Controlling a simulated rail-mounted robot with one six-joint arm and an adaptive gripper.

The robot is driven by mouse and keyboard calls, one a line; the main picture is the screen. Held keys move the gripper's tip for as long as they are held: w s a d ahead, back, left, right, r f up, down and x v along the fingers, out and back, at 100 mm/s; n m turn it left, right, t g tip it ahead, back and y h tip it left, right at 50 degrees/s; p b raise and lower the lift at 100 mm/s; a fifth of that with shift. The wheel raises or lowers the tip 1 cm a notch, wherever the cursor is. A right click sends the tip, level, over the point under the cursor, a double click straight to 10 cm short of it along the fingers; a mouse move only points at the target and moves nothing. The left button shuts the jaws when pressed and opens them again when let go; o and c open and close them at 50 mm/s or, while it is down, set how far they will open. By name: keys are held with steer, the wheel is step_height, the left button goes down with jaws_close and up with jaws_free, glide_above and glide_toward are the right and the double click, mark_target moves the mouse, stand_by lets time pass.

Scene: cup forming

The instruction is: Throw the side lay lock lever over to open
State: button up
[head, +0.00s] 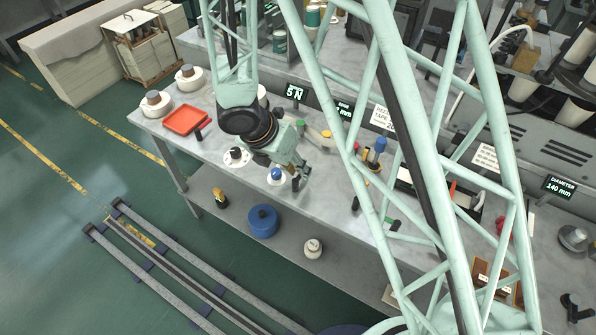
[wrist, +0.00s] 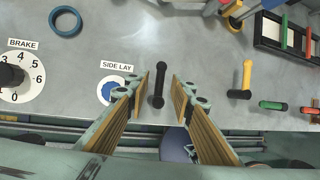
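The side lay lock lever is most likely the short black lever (wrist: 158,88) in the wrist view, just right of the SIDE LAY label (wrist: 116,68) and its white dial with a blue knob (wrist: 109,92). The blue knob also shows in the head view (head: 277,173). My gripper (wrist: 160,92) is open, with one ribbed finger on each side of the black lever. Gaps show between the lever and both fingers. The left finger partly covers the dial. In the head view my gripper (head: 296,168) hangs low over the bench's front edge.
Left of the lever is the BRAKE dial (wrist: 15,78) with a black knob. To the right stand a yellow-handled lever (wrist: 243,80) and a green-handled lever (wrist: 273,105). A red tray (head: 186,120) lies at the bench's left end. A blue drum (head: 262,222) stands on the lower shelf.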

steer(key=shift+f, duration=0.15)
steer(key=shift+c, duration=0.6)
jaws_close()
